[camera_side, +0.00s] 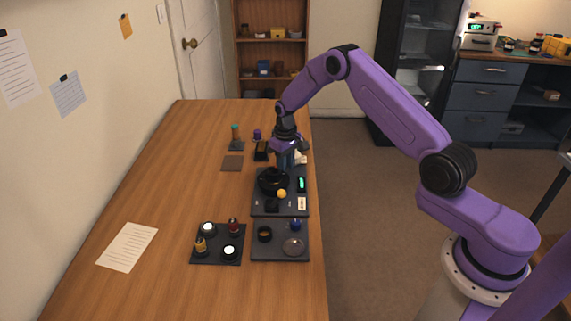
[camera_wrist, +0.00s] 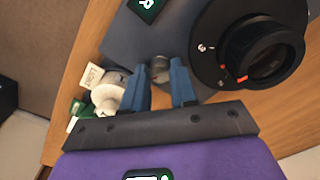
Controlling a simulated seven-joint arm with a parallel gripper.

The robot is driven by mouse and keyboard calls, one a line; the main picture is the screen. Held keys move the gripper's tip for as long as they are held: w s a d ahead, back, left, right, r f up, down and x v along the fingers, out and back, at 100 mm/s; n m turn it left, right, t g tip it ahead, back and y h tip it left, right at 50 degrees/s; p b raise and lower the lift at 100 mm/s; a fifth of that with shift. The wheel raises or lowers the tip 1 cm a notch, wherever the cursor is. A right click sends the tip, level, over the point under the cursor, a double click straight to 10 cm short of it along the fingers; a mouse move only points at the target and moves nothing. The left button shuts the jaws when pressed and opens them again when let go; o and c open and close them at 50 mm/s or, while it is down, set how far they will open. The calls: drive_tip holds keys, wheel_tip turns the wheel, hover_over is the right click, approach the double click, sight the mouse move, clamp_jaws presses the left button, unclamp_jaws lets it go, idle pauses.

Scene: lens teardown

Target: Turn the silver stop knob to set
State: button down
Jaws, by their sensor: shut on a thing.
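The silver stop knob (camera_wrist: 160,64) shows in the wrist view on the dark work plate, just left of the black round lens holder (camera_wrist: 262,45). My gripper (camera_wrist: 159,72) has its two blue fingers on either side of the knob, shut on it. In the side view my gripper (camera_side: 285,160) points down at the far end of the plate (camera_side: 262,208), behind the black lens holder (camera_side: 270,179). The knob cannot be made out there. A marked pointer position for "set" is not legible.
A green-lit display (camera_wrist: 147,4) is on the plate. A white round part (camera_wrist: 108,98) lies left of my fingers. Trays of parts (camera_side: 218,257) stand nearer; the table's left side is mostly clear.

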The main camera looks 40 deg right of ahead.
drive_tip(key=c, duration=0.9)
unclamp_jaws()
drive_tip(key=shift+a, duration=0.1)
